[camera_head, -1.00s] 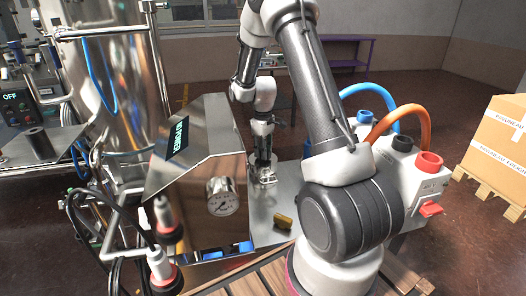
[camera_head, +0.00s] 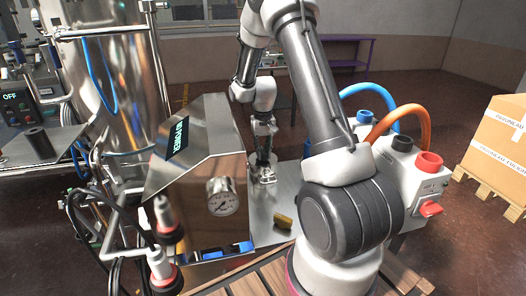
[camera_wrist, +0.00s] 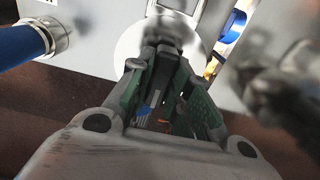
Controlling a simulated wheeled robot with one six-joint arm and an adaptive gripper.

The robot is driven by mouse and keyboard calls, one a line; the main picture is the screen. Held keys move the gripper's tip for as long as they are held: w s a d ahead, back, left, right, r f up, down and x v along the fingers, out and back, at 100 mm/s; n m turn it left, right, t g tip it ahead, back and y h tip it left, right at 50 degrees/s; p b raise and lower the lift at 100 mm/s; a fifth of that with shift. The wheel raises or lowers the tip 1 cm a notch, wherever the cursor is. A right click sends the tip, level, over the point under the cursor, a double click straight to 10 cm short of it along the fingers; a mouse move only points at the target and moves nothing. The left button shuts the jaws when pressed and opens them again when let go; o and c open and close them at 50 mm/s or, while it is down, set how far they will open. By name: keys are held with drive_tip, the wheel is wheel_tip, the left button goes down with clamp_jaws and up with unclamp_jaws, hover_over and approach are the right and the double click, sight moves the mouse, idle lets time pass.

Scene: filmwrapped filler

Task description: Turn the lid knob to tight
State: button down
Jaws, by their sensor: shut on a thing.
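My gripper (camera_head: 265,170) is at the far part of the steel top, behind the machine housing, pointing down. In the wrist view, its dark green-black fingers (camera_wrist: 165,68) close together over a round pale metal lid (camera_wrist: 129,48). They are shut on the lid knob, which is mostly hidden between and behind the fingertips. How far the knob is turned cannot be read, and no tight mark is legible.
A steel housing (camera_head: 205,150) with a lit display and a pressure gauge (camera_head: 223,197) stands left of my gripper. A brass-coloured piece (camera_head: 283,221) lies on the steel top (camera_head: 262,208). In the wrist view, a blue hose (camera_wrist: 20,45) with a metal collar is left of the lid.

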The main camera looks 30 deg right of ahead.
sight(263, 150)
drive_tip(key=m, duration=0.8)
drive_tip(key=shift+m, duration=0.4)
idle(0.4)
drive_tip(key=c, duration=1.3)
unclamp_jaws()
drive_tip(key=shift+r, duration=0.1)
wheel_tip(263, 150, up, 12)
drive_tip(key=shift+f, duration=0.1)
